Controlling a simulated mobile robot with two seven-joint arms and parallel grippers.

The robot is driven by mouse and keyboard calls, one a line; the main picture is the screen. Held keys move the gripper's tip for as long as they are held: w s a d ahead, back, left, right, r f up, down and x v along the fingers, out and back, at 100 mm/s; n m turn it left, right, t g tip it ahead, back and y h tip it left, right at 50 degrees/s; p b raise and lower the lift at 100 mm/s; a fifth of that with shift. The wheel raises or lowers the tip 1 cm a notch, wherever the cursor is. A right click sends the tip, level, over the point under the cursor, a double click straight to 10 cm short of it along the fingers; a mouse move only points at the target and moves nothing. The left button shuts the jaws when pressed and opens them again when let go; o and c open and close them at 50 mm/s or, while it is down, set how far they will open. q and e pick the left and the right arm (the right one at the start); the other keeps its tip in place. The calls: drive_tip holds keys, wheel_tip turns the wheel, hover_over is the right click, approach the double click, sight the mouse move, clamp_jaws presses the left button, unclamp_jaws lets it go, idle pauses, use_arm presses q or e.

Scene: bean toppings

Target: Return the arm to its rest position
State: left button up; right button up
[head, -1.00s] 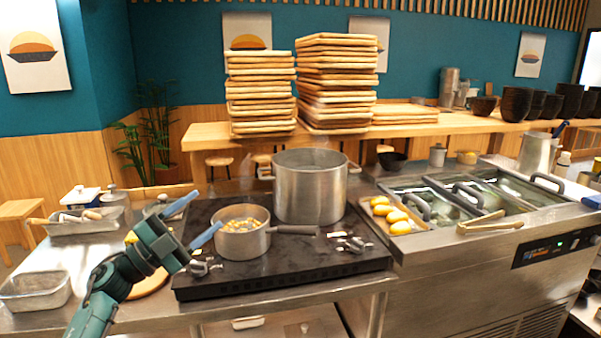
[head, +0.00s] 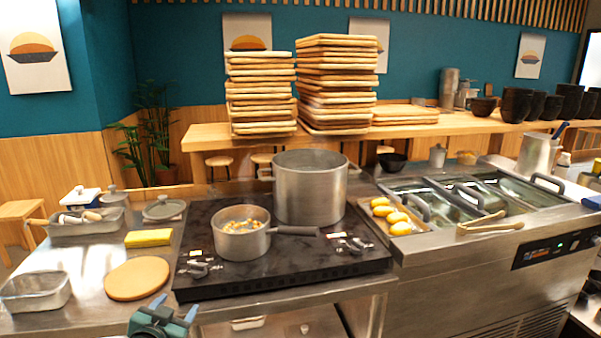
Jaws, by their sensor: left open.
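My left gripper (head: 174,307) is at the bottom edge of the head view, in front of the steel counter. Its two blue fingers are spread apart with nothing between them. Most of my left arm is out of the picture. My right gripper is not in view. A small saucepan (head: 228,246) with beans in it stands on the black stove (head: 270,277), its handle pointing right. The gripper is well apart from the pan.
A large steel pot (head: 310,190) stands behind the saucepan. A round wooden board (head: 137,278), a yellow sponge (head: 148,238) and a metal tray (head: 36,291) lie on the left counter. A tray of yellow items (head: 398,217) sits right of the stove.

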use_arm(q)
drive_tip(key=s+d+f+g+h, duration=0.1)
drive_tip(key=s+d+f, duration=0.3)
drive_tip(key=s, duration=0.6)
drive_tip(key=s+d+f+g+h, duration=0.1)
drive_tip(key=s+d+f, duration=0.3)
drive_tip(key=s, duration=0.6)
drive_tip(key=s+d+f+g+h, duration=0.1)
drive_tip(key=s+d+f, duration=0.3)
drive_tip(key=s, duration=0.6)
drive_tip(key=shift+s+d+f+n+g, duration=0.2)
drive_tip(key=shift+d+f+n+g, duration=0.15)
drive_tip(key=shift+d+g, duration=0.45)
